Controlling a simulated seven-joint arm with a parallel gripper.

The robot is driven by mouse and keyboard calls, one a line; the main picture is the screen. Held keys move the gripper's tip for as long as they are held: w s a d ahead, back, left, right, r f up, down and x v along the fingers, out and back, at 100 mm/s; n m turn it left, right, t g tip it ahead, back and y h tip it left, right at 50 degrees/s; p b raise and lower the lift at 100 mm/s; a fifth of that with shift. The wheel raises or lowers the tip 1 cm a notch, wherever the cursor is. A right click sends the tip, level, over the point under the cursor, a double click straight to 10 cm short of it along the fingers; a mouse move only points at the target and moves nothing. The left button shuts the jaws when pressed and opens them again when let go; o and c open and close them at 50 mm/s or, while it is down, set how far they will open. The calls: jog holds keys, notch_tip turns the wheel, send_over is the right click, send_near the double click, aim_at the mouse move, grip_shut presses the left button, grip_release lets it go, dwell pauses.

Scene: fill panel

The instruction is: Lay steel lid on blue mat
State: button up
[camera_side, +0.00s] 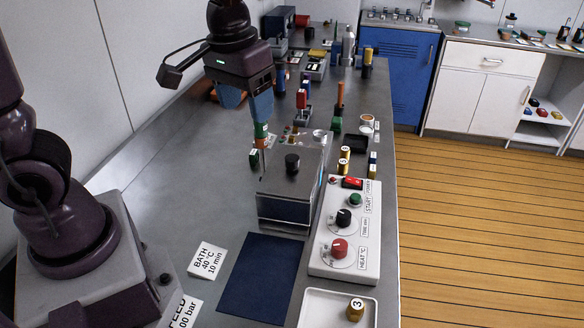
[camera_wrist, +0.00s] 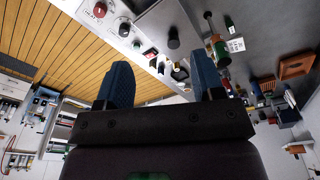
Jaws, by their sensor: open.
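The steel lid (camera_side: 303,158), with a black knob (camera_side: 292,163) at its centre, sits on top of a steel box (camera_side: 283,208) on the bench. The dark blue mat (camera_side: 258,278) lies flat and bare in front of the box, towards the camera. My gripper (camera_side: 247,104) hangs above the bench, behind and left of the lid, with its blue fingers apart. In the wrist view my gripper (camera_wrist: 161,82) is open with nothing between the fingers. A dark knob, probably the lid's, shows there beyond the fingers.
A white control panel (camera_side: 345,230) with knobs stands right of the box. A white tray (camera_side: 338,308) holds a brass weight marked 3. Label cards lie left of the mat. An orange and green upright item (camera_side: 262,131) stands below my gripper.

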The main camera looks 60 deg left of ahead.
jog(key=w+a+f+n+g+y, duration=0.1)
jog(key=w+a+f+n+g, duration=0.1)
jog(key=w+f+n, duration=0.5)
jog(key=n, duration=0.7)
send_over(293, 158)
jog(key=d, duration=0.1)
jog(key=shift+t+y, duration=0.3)
notch_tip(293, 158, down, 6)
jog(key=shift+s+f, duration=0.1)
jog(key=shift+s, duration=0.05)
jog(key=f, duration=0.2)
jog(key=a+f, duration=0.1)
jog(key=f, duration=0.2)
jog(key=shift+r, duration=0.1)
grip_shut()
